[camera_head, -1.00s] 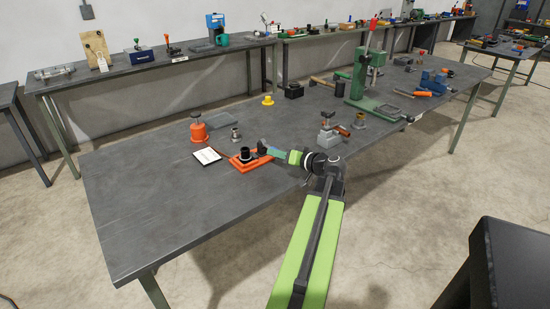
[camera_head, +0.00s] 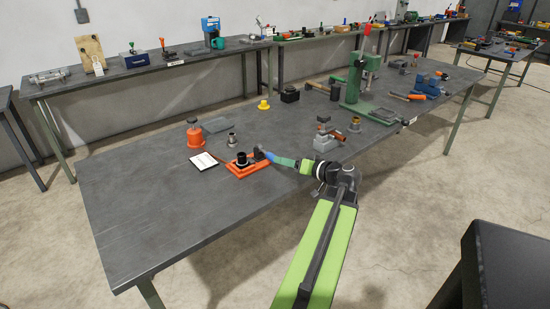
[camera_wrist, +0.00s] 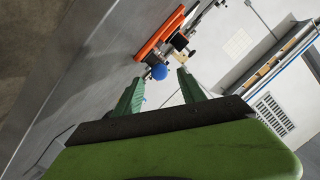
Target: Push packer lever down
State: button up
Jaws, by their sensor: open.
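An orange base (camera_head: 247,168) with a black cylinder (camera_head: 242,159) stands near the front edge of the bench. A lever with a blue ball knob (camera_head: 269,155) is at its right side, and the knob shows clearly in the wrist view (camera_wrist: 159,72). My gripper (camera_head: 277,159) points left at the knob from the right. In the wrist view its green fingers (camera_wrist: 160,78) are spread, with the knob appearing between their tips. Nothing is held. I cannot tell whether a finger touches the knob.
A white card (camera_head: 203,161) and an orange container (camera_head: 196,135) lie left of the base. A grey block fixture (camera_head: 325,143) stands behind my gripper to the right. A green press (camera_head: 362,88) is farther right. The bench's left part is clear.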

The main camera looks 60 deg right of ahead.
jog(key=p+v, duration=0.2)
jog(key=v, duration=0.9)
